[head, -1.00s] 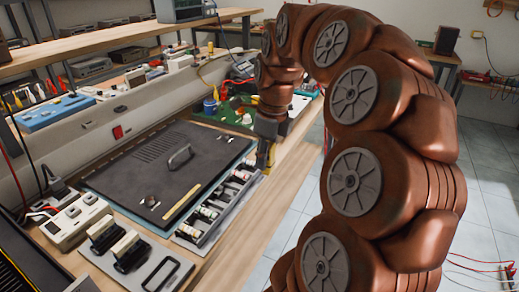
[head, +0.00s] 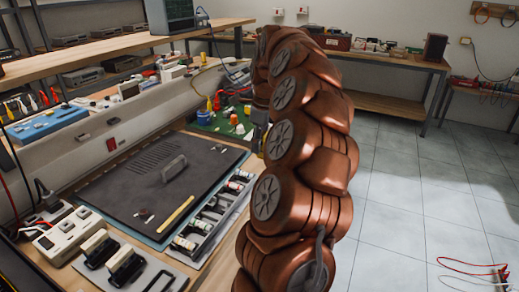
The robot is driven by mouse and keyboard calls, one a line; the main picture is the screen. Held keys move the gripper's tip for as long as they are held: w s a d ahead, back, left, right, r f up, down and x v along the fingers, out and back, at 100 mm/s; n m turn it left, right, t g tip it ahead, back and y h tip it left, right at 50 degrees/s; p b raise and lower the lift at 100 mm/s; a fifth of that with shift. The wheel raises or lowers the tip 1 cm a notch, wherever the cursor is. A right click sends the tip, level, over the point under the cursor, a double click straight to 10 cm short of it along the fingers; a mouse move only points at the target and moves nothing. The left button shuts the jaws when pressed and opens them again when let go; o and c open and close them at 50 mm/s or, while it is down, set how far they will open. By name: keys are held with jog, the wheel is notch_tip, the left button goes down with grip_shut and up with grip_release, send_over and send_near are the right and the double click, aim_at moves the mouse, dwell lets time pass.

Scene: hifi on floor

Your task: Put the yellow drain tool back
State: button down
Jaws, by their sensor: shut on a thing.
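A slim yellow stick (head: 176,214) lies on the black mat, near its right front edge. A second thin yellow piece (head: 209,103) stands upright by a blue part on the green board; I cannot tell which of these, if either, is the drain tool. My gripper (head: 258,138) is at the right edge of the bench, beyond the mat's right corner, and mostly hidden behind my brown arm. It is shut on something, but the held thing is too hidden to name.
The black mat (head: 140,180) has a grey handle on it. A grey tray (head: 212,222) of small cylinders lies along its right side. A white power strip (head: 68,234) and black-and-cream blocks (head: 125,265) stand at front left. Open tiled floor (head: 415,215) lies to the right.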

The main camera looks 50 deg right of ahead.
jog(key=shift+w+d+f, duration=0.15)
jog(key=shift+w+d, duration=0.35)
jog(key=shift+d, duration=0.1)
jog(key=shift+f, duration=1.7)
jog(key=shift+f, duration=0.15)
jog(key=c, duration=0.8)
grip_release()
jog(key=shift+c, duration=0.2)
notch_tip(320, 180, up, 12)
jog(key=s, duration=0.1)
jog(key=shift+s+d, duration=0.2)
jog(key=shift+d, duration=0.05)
